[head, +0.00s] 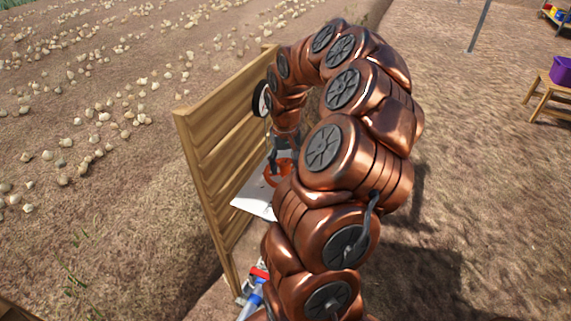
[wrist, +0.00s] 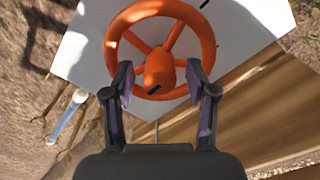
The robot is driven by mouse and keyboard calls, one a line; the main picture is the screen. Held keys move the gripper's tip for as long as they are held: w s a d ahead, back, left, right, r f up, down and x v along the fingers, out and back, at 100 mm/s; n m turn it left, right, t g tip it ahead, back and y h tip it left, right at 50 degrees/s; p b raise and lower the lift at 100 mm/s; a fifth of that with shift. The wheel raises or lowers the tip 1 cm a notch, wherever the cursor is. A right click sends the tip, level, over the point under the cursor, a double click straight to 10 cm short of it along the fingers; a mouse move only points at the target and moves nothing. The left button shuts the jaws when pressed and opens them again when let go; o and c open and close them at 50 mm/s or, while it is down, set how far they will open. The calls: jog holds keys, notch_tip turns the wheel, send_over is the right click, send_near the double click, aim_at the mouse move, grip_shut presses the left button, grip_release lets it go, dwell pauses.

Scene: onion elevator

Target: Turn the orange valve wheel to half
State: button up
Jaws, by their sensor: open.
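The orange valve wheel (wrist: 137,15) is mounted on a white panel (wrist: 83,48). In the wrist view my gripper (wrist: 165,80) is open, with one dark finger on each side of the wheel's lower part. The wheel's hub, with a dark mark on it, shows between the fingertips. I cannot tell whether the fingers touch the rim. A short black mark is on the panel at the wheel's upper right. In the head view the wheel (head: 283,178) and the white panel (head: 252,197) are partly hidden behind my arm.
A wooden plank board (head: 222,140) stands upright just left of the wheel. A dial with a white face (head: 261,98) is on it, partly hidden. Blue and red items (head: 254,290) lie near its foot. A purple tub (head: 562,71) sits on a wooden stool at the far right. Bare ground lies between.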

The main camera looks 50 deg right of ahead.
jog(key=shift+f, duration=0.65)
jog(key=shift+c, duration=0.4)
grip_shut()
